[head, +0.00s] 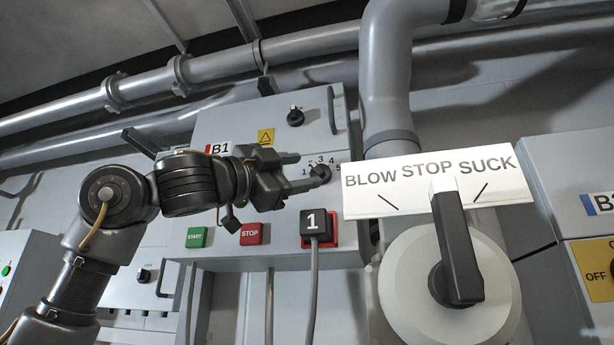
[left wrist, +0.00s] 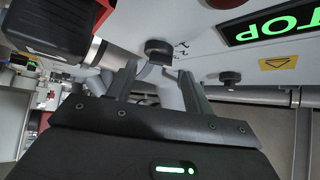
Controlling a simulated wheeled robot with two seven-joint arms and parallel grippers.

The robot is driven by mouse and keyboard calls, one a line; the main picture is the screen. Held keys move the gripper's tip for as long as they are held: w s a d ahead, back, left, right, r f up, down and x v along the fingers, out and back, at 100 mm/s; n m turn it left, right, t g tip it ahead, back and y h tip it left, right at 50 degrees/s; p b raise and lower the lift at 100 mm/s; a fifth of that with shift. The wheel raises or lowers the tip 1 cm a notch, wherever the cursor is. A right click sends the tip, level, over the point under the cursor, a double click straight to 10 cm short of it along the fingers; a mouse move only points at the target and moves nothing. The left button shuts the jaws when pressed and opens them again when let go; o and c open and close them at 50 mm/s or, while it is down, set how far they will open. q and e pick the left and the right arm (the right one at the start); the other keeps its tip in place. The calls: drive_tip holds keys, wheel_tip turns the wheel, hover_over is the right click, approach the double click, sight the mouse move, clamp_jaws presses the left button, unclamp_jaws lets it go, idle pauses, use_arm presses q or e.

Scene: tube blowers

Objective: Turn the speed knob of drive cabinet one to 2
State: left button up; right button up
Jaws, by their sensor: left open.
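The speed knob (head: 320,172) is a small dark knob on the grey drive cabinet one (head: 230,118), labelled B1, with printed numbers around it. Where its pointer stands is not clear. In the left wrist view the knob (left wrist: 157,47) shows just beyond the fingertips, roughly centred between them. My left gripper (head: 299,171) is open and empty, reaching in from the left at the knob; its fingers (left wrist: 158,70) also show in the left wrist view. I cannot tell whether they touch the knob. My right gripper is not in view.
Below the knob are a green START button (head: 196,237), a red STOP button (head: 254,233) and a black plug marked 1 (head: 316,226). Another dark knob (head: 296,117) sits above. A large lever (head: 458,248) and a BLOW STOP SUCK sign (head: 400,199) stand to the right.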

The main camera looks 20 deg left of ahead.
use_arm(q)
drive_tip(key=b+v, duration=0.3)
drive_tip(key=v, duration=0.5)
drive_tip(key=shift+a, duration=0.15)
